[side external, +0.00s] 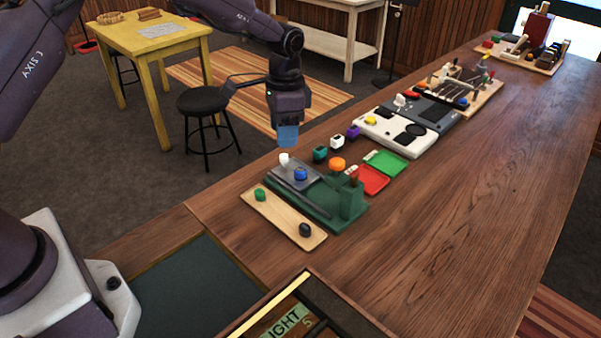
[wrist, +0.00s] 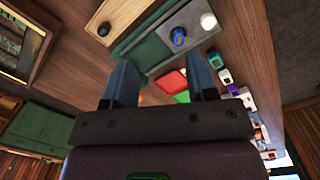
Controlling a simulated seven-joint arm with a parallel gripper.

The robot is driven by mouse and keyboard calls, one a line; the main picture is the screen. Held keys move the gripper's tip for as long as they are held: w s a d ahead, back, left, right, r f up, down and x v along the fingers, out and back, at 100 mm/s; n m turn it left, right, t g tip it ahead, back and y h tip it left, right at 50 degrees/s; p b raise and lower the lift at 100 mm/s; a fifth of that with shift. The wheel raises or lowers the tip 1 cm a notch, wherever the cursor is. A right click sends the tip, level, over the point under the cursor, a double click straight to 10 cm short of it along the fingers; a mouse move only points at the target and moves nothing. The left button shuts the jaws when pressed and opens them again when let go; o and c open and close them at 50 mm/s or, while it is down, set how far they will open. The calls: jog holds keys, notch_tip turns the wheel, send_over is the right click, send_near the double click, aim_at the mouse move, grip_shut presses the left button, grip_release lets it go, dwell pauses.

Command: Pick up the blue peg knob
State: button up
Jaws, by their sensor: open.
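The blue peg knob (side external: 300,173) sits on a grey plate on the green fixture (side external: 318,205), beside a white knob (side external: 284,159). In the wrist view the blue knob (wrist: 179,37) is near the top, beyond my fingertips, with the white knob (wrist: 208,21) to its right. My gripper (side external: 288,135) hangs above and behind the fixture in the side view, apart from the knob. In the wrist view my gripper (wrist: 162,75) shows two separated blue fingers with nothing held between them.
A wooden tray (side external: 283,217) in front holds a green knob (side external: 260,194) and a black knob (side external: 306,230). An orange knob (side external: 337,164), a red tray (side external: 371,181) and a green tray (side external: 387,163) lie close by. The right side of the wooden counter (side external: 450,220) is clear.

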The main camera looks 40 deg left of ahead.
aim_at(301, 170)
jog(key=w+m, duration=0.3)
jog(key=w, duration=0.1)
jog(key=shift+t, duration=0.4)
jog(key=f, duration=1.2)
jog(key=shift+w+f, duration=0.25)
jog(key=shift+w, duration=0.05)
grip_shut()
